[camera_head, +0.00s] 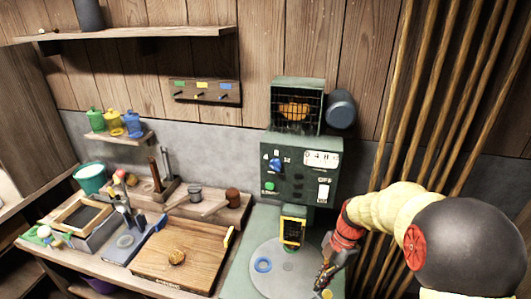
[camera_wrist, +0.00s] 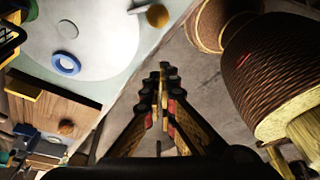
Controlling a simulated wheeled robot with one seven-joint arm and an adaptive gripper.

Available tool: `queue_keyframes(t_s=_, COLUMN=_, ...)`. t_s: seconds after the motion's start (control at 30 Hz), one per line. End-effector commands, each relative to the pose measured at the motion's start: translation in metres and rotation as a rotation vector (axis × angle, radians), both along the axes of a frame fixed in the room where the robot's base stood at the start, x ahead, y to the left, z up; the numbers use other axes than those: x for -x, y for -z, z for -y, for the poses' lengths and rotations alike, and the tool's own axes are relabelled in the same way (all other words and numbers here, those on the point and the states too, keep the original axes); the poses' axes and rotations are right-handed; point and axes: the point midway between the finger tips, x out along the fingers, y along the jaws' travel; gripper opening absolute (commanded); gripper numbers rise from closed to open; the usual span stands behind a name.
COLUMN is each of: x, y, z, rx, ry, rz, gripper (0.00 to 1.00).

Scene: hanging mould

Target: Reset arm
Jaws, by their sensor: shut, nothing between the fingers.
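My gripper (camera_head: 322,281) is shut and empty, at the right edge of the green machine's base in the head view. In the wrist view my gripper (camera_wrist: 164,75) points past the base's edge, over the floor, with its fingers together. The green machine (camera_head: 298,160) stands against the wall, with a blue knob, a green button, a counter and a white switch. A round grey plate (camera_head: 285,282) lies on its base, with a blue ring (camera_head: 263,265) on it. The blue ring (camera_wrist: 66,63) also shows in the wrist view, apart from my gripper.
A workbench at left holds a wooden board (camera_head: 185,262), a teal bucket (camera_head: 90,178) and small tools. A small shelf (camera_head: 120,138) carries green, yellow and blue containers. Several wooden poles (camera_head: 425,110) stand at right, behind my arm. A basket-like woven thing (camera_wrist: 265,70) is at right in the wrist view.

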Motion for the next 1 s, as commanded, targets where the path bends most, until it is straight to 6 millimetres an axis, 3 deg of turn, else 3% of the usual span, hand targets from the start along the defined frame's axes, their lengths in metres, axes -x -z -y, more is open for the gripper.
queue_keyframes(t_s=0.2, x=0.000, y=0.001, z=0.002, rx=0.044, ry=0.277, rz=-0.078, gripper=0.00)
queue_keyframes(t_s=0.33, x=0.017, y=0.010, z=0.004, rx=0.103, ry=0.548, rz=-0.182, gripper=0.00)
queue_keyframes(t_s=0.47, x=0.035, y=0.005, z=0.008, rx=0.170, ry=0.821, rz=-0.252, gripper=0.00)
queue_keyframes(t_s=0.77, x=0.077, y=-0.052, z=0.009, rx=0.268, ry=1.439, rz=-0.273, gripper=0.00)
queue_keyframes(t_s=1.0, x=0.126, y=-0.120, z=0.001, rx=0.195, ry=1.899, rz=-0.169, gripper=0.00)
